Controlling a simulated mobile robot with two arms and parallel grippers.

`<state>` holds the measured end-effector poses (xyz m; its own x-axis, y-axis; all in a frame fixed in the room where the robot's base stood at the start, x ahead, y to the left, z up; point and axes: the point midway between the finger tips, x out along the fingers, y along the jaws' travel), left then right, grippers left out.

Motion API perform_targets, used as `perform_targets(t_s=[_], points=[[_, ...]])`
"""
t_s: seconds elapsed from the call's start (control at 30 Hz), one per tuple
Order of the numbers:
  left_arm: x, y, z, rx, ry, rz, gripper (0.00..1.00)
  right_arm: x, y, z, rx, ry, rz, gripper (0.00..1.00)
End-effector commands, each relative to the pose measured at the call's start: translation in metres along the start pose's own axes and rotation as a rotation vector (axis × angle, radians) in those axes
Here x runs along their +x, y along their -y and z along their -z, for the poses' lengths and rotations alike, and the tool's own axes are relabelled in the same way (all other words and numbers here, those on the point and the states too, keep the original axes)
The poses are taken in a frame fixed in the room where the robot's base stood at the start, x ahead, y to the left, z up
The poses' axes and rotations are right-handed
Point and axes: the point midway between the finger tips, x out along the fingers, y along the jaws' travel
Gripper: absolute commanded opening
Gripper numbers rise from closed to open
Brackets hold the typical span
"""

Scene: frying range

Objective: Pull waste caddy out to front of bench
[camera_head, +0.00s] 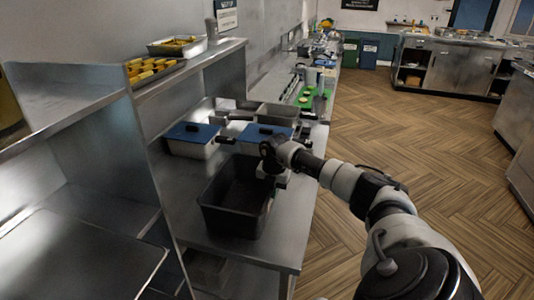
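The waste caddy (222,218) appears to be the dark, open, empty-looking rectangular bin on the steel bench (265,252). It stands upright near the bench's front edge. My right arm reaches in from the lower right, and my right gripper (267,171) is at the caddy's far right rim. The fingers are small and dark against the bin, so I cannot tell whether they are open or closed on the rim. My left gripper is not in view.
Two blue-lidded containers (193,132) (265,135) and an open steel pan (277,112) stand behind the caddy. A green board (313,96) lies farther along the bench. A shelf (216,52) with food trays is above left. The wood floor to the right is clear.

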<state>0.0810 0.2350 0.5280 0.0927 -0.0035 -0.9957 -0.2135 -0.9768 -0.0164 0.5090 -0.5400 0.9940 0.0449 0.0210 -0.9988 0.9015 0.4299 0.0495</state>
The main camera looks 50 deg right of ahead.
Motion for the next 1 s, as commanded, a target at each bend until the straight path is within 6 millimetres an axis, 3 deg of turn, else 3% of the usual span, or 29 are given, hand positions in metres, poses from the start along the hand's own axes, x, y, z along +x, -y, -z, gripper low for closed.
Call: perform_targets(t_s=[0.5, 0.7, 1.0], points=[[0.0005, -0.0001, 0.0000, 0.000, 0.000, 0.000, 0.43, -0.0013, 0.0041, -0.0035, -0.003, 0.001, -0.003, 0.00], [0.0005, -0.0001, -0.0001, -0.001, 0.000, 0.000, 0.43, -0.0011, 0.0041, -0.0034, -0.003, 0.000, -0.002, 0.33], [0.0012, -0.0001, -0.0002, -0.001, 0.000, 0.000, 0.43, -0.0021, 0.0041, -0.0033, -0.003, 0.000, -0.002, 0.34]])
